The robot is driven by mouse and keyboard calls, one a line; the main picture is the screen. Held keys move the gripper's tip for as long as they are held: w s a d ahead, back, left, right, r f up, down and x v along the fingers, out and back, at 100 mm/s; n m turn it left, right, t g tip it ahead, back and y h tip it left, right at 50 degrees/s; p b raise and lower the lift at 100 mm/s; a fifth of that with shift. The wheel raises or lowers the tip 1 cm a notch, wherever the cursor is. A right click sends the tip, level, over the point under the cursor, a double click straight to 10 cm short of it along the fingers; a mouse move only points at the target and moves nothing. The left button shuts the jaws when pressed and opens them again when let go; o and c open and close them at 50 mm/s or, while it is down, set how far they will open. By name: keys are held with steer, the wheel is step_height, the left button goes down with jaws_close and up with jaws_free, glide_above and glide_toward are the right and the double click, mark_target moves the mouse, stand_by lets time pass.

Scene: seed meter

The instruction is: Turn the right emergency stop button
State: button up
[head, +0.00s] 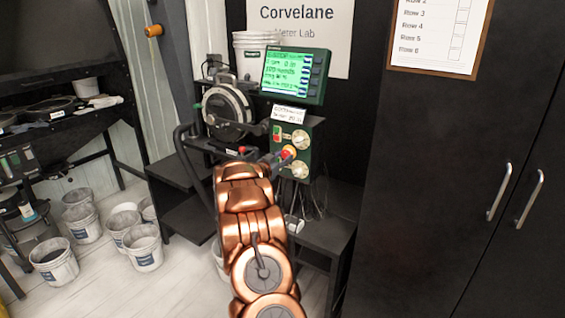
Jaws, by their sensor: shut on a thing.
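The right emergency stop button (289,151), red with a yellow base, is on the front of a green control box (305,134). My copper arm reaches up from the bottom of the head view to this box. My gripper (279,156) is at the button, shut on it. The fingers are small and dark here, and my arm hides part of them. Another small red part (242,149) shows left of the gripper, near the round metal seed meter (227,110).
A green-lit monitor (294,75) stands above the control box, with a white bucket (255,50) behind it. Pale round dials sit close above and below the button. A black cabinet (440,150) is at right. Several white buckets stand on the floor at left.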

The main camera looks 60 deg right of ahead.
steer(key=m+b, duration=0.3)
steer(key=shift+f+b, duration=0.15)
steer(key=shift+b, duration=0.25)
steer(key=shift+m+b, duration=0.5)
steer(key=shift+m, duration=0.2)
steer(key=shift+r, duration=0.25)
steer(key=o, duration=1.1)
steer(key=shift+a, duration=0.15)
steer(key=a, duration=1.1)
steer(key=shift+s+a+f, duration=0.1)
steer(key=shift+s+a, duration=0.15)
steer(key=shift+a, duration=0.1)
